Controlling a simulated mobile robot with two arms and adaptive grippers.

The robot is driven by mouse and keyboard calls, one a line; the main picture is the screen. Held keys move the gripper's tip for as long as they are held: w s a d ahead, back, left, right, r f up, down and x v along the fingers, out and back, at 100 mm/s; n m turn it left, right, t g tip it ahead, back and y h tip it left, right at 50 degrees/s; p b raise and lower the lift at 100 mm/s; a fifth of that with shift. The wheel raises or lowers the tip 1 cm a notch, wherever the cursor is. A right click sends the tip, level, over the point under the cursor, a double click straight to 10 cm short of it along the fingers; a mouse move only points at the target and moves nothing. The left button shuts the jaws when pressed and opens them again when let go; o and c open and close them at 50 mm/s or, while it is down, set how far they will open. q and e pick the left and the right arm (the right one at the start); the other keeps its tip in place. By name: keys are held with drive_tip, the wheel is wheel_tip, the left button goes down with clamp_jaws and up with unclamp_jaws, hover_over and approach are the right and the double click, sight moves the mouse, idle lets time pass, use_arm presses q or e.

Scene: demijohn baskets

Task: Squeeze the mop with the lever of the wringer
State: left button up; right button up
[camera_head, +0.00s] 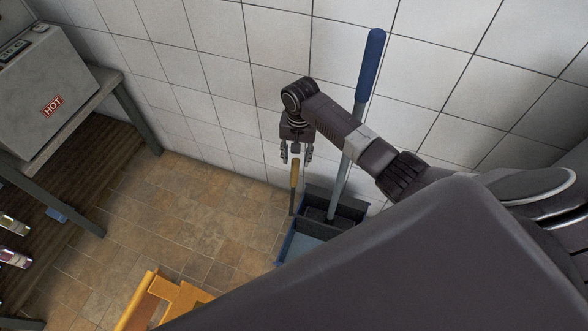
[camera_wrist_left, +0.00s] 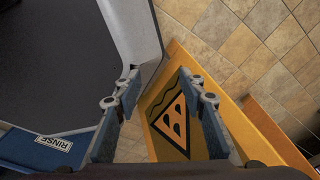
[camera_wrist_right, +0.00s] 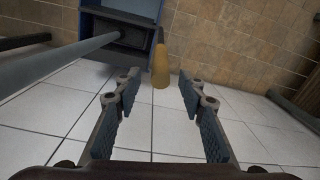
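The mop (camera_head: 372,55) has a blue grip and a grey pole, and leans upright by the tiled wall. Its lower end goes into the dark wringer (camera_head: 348,208) on a blue bucket (camera_head: 298,247); the mop head is hidden. The wringer's lever has a yellow handle (camera_head: 294,174), which stands up beside the pole and also shows in the right wrist view (camera_wrist_right: 161,66). My right gripper (camera_head: 296,153) is open just above the handle's top, pointing down; its fingers are on either side of the handle in the wrist view, without visible contact. My left gripper (camera_wrist_left: 157,77) is open and empty.
A yellow warning sign (camera_wrist_left: 172,118) stands close beyond my left fingers; its frame shows in the head view (camera_head: 150,300). A blue plate labelled RINSE (camera_wrist_left: 48,146) is at lower left. A grey box marked HOT (camera_head: 50,95) sits on a bench at left. Open tiled floor lies between.

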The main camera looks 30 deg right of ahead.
sight(295, 169)
drive_tip(key=shift+w+a+f+b, duration=0.1)
drive_tip(key=shift+f+b, duration=0.25)
drive_tip(key=shift+f, duration=1.55)
drive_tip(key=shift+w+f+b, duration=0.1)
drive_tip(key=shift+f+b, duration=0.25)
drive_tip(key=shift+f, duration=1.5)
drive_tip(key=shift+c, duration=0.3)
clamp_jaws()
